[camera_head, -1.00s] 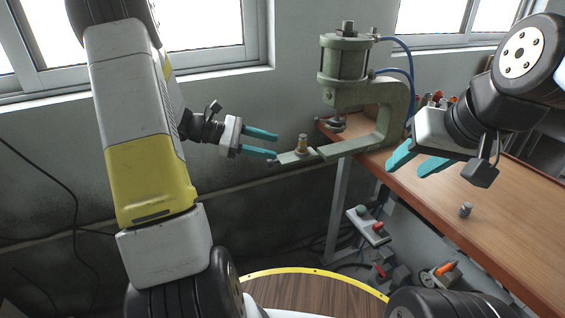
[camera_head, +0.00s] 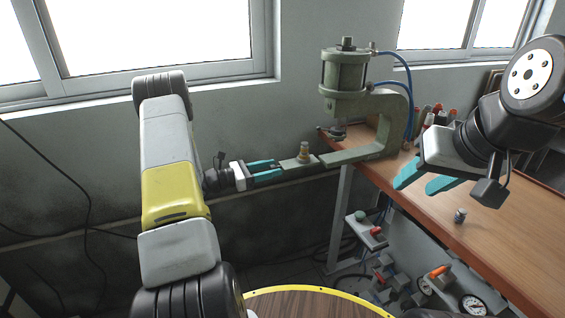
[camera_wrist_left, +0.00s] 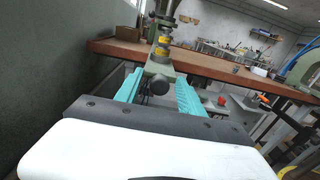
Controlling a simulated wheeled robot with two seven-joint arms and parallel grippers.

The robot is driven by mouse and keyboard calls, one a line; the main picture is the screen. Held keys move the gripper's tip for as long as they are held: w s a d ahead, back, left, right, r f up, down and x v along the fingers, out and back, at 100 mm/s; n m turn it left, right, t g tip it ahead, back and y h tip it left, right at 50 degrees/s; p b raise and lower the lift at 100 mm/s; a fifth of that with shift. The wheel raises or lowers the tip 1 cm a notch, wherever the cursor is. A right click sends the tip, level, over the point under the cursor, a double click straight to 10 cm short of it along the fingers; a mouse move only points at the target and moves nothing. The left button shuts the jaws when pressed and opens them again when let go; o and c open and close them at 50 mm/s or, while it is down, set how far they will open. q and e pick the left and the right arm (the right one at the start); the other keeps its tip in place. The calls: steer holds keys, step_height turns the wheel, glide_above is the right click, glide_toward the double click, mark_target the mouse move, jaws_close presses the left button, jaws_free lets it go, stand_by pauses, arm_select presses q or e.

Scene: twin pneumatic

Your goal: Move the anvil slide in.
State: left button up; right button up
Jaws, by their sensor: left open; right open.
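The anvil slide (camera_head: 291,165) is a green bar sticking out to the left from the pneumatic press (camera_head: 347,75), with a brass-coloured fitting (camera_head: 304,152) standing upright on it. In the left wrist view a dark round knob (camera_wrist_left: 160,84) is on the slide's near end, and the yellow-banded fitting (camera_wrist_left: 162,47) stands beyond it. My left gripper (camera_head: 281,169) is open at the slide's outer end, its teal fingers on either side of the knob. I cannot tell whether they touch it. My right gripper (camera_head: 426,181) is open and empty above the bench.
The wooden bench (camera_head: 480,233) runs along the right, with a small metal part (camera_head: 460,215) on it and several red-handled tools at its back. Blue hoses (camera_head: 409,75) rise beside the press. A control box (camera_head: 368,231) with a green and a red button sits below.

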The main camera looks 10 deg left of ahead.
arm_select(q)
steer(key=shift+w+d, duration=0.25)
steer(key=shift+d, duration=0.1)
jaws_close()
stand_by(1.2)
